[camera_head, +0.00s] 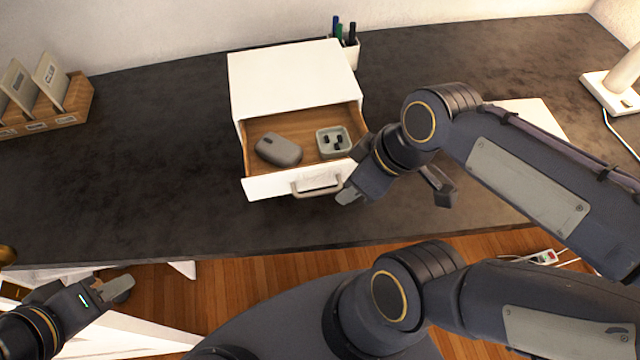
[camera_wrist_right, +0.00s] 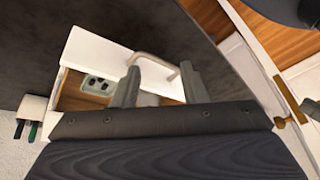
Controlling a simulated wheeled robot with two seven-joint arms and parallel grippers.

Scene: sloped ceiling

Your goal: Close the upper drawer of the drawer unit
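The white drawer unit (camera_head: 292,68) stands on the dark desk. Its upper drawer (camera_head: 262,187) is pulled out toward me, with a wooden inside and a metal bar handle (camera_head: 318,188) on its white front. The handle also shows in the right wrist view (camera_wrist_right: 155,61). My right gripper (camera_head: 349,190) is at the right end of the drawer front, close to the handle. In the right wrist view its fingers (camera_wrist_right: 160,84) are spread apart, with the handle seen between and beyond them; contact is unclear. My left gripper (camera_head: 122,286) is away at the lower left, off the desk's front edge.
A grey mouse (camera_head: 279,150) and a small grey-green tray (camera_head: 324,144) with dark bits lie in the open drawer. A wooden card holder (camera_head: 60,112) is at left, a white lamp base (camera_head: 612,94) at right.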

